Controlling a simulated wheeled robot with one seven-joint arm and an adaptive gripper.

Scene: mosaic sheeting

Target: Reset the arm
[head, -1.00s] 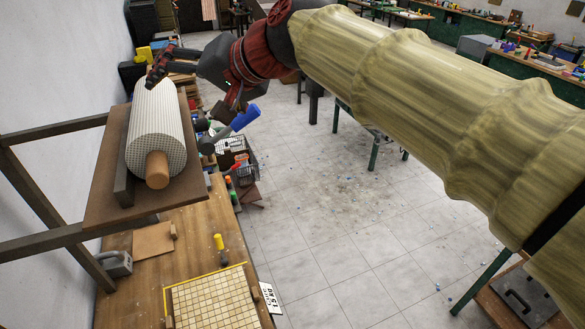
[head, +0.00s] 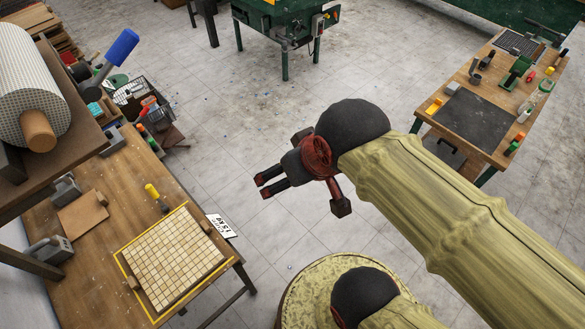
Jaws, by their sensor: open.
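My gripper (head: 266,186) is at the middle of the head view, above the open tiled floor. Its two dark fingers with red tips point left and stand apart, with nothing between them. The arm (head: 440,200), in a yellowish sleeve, reaches in from the lower right. The mosaic sheet (head: 178,258) lies flat on the wooden workbench at the lower left, inside a yellow outline. The roll of mosaic sheeting (head: 25,85) lies on a raised brown shelf at the upper left. My gripper is well clear of both.
The left workbench (head: 95,270) carries a yellow-handled tool (head: 155,195), a brown board (head: 82,215) and grey metal blocks. A wire basket (head: 135,95) stands beyond it. A second workbench (head: 480,130) with tools is at the right. A green machine (head: 285,30) stands at the back. Floor between is free.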

